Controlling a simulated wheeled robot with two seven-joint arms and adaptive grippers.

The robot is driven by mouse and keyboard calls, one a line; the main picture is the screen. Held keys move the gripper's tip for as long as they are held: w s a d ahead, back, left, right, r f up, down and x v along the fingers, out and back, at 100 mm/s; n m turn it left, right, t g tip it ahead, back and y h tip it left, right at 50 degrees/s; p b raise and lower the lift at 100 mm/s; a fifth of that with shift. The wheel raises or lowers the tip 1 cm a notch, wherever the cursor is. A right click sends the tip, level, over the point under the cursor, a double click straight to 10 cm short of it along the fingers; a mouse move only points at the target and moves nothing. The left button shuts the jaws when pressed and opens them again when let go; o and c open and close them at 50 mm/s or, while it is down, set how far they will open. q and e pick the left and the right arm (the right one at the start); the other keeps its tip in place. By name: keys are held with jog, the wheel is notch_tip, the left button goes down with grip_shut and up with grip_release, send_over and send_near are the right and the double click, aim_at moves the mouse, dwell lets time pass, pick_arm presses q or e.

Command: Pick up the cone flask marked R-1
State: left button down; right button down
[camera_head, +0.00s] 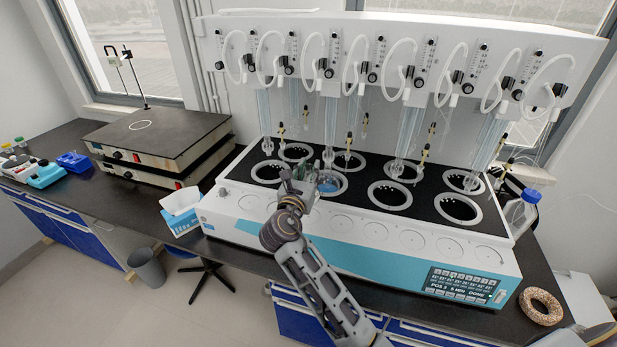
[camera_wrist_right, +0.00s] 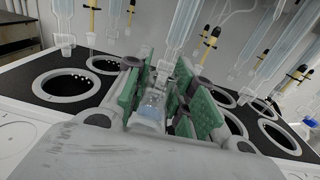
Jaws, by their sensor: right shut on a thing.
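My right gripper (camera_head: 307,180) reaches over the front of the multi distiller (camera_head: 360,235). In the right wrist view its green-padded fingers (camera_wrist_right: 165,100) are shut on a clear glass flask (camera_wrist_right: 150,112) with pale blue liquid low in it. In the head view a flask with blue liquid (camera_head: 328,186) shows just right of the fingers, at a front-row well. The gripper hides part of it. I cannot read any R-1 mark. A glass tube hangs close above the gripper. My left gripper is not in view.
Glass tubes with yellow-tipped valves (camera_head: 398,168) hang above the ringed wells (camera_head: 390,195). A tissue box (camera_head: 181,209) stands left of the distiller. A blue-capped bottle (camera_head: 523,208) and a ring (camera_head: 541,306) are at the right. Hotplates (camera_head: 160,135) stand further left.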

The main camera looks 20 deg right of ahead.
jog(key=shift+r, duration=0.85)
jog(key=shift+r, duration=0.15)
